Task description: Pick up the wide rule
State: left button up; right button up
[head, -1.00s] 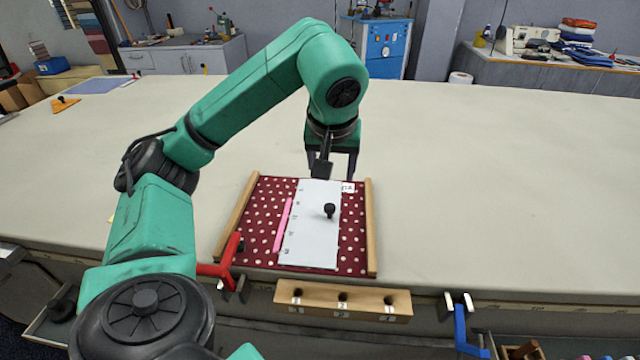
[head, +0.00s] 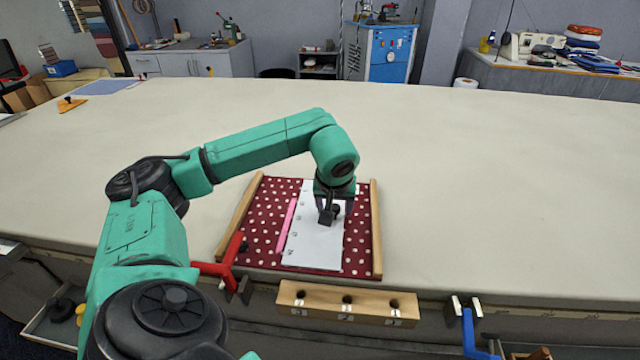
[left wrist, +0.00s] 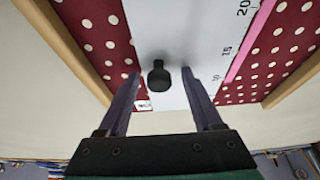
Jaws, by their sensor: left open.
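The wide rule (head: 314,246) is a white flat plate with number marks along its left edge and a black knob. It lies on a red dotted cloth (head: 264,226). In the left wrist view the rule (left wrist: 190,35) and its black knob (left wrist: 159,76) show between my fingers. My left gripper (head: 334,212) is open over the knob in the head view; it also shows in the left wrist view (left wrist: 165,82), one finger on each side of the knob. The fingers look apart from the knob. My right gripper is not in view.
A pink strip (head: 286,226) lies along the rule's left edge. Wooden rails (head: 376,230) flank the cloth. A wooden block with numbered holes (head: 347,304), a red clamp (head: 222,268) and a blue clamp (head: 470,330) are at the table's front edge. The table is clear to the right.

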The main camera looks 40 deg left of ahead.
pick_arm(q)
jog(key=shift+d, duration=0.1)
grip_shut()
jog(key=shift+r, duration=0.1)
jog(key=shift+r, duration=0.1)
